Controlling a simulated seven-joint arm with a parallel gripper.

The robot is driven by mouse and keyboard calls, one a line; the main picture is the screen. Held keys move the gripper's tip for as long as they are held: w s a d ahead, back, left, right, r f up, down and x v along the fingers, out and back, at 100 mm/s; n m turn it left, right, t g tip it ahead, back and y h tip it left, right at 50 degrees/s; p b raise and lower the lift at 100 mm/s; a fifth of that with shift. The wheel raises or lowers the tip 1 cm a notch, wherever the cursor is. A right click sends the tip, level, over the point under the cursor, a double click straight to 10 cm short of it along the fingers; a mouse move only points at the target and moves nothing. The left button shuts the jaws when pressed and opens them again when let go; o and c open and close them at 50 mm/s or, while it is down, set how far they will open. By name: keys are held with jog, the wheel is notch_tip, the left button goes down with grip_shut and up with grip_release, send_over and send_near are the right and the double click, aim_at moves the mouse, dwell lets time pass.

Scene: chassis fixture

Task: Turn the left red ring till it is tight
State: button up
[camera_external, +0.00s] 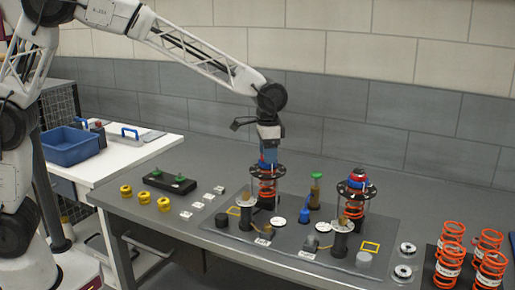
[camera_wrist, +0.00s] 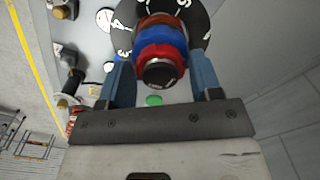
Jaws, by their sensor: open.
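The left red ring (camera_wrist: 160,58) sits around a dark shaft end, with a blue ring (camera_wrist: 163,31) beyond it, in the wrist view. It belongs to the left spring assembly (camera_external: 266,188) in the external view, where my gripper (camera_external: 268,158) mostly hides it. My gripper points down over the top of this assembly. In the wrist view my gripper (camera_wrist: 161,75) is open, with one blue finger on each side of the red ring. Gaps seem to show between fingers and ring; contact is hard to tell. The right red ring (camera_external: 358,174) tops the other spring assembly.
A green-topped post (camera_external: 316,188) and the right assembly (camera_external: 355,195) stand to the right. Orange springs (camera_external: 450,250) stand far right. The bench behind the assemblies is clear.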

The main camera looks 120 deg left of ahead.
jog(key=n, duration=1.2)
jog(key=shift+n, duration=0.3)
jog(key=n, duration=0.4)
jog(key=shift+n, duration=0.3)
jog(key=shift+n, duration=2.2)
jog(key=shift+c, duration=0.4)
